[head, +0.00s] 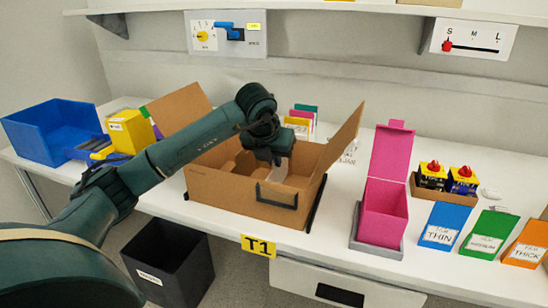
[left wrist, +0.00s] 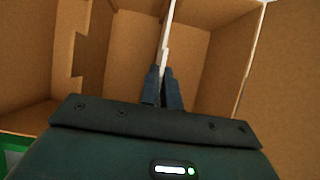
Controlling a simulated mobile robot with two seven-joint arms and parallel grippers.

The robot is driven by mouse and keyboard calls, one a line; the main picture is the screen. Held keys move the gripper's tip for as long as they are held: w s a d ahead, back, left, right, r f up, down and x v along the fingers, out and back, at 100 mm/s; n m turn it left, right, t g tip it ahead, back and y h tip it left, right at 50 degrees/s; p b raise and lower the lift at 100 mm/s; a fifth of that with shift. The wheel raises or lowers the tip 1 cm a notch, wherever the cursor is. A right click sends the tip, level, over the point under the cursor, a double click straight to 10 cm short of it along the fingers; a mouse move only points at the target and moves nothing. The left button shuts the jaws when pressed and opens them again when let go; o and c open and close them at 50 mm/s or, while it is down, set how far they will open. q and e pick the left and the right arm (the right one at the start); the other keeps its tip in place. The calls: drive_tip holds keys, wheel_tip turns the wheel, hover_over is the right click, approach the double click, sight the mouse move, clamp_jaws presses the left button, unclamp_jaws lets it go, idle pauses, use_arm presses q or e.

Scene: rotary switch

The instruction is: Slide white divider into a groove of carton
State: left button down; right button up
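The open brown carton (head: 225,195) stands on the white table with its flaps spread. My left gripper (head: 270,163) points down into it. In the left wrist view, the two dark fingers (left wrist: 162,88) are close together on the thin white divider (left wrist: 167,40), which shows nearly edge-on between them and runs up the picture inside the carton (left wrist: 205,60). A second pale edge (left wrist: 247,70) lies to its right; I cannot tell what it belongs to. The divider's lower end and its fit in any groove are hidden. My right gripper is in neither view.
A pink box (head: 384,212) with its lid up stands right of the carton. Blue (head: 444,226), green (head: 488,234) and orange (head: 526,244) holders are farther right. A blue bin (head: 50,130) is at left, and a black bin (head: 168,265) is below the table.

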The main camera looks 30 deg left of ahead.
use_arm(q)
drive_tip(key=c, duration=1.6)
unclamp_jaws()
drive_tip(key=shift+o, duration=0.2)
drive_tip(key=shift+r+p, duration=2.9)
drive_tip(key=shift+r, duration=1.15)
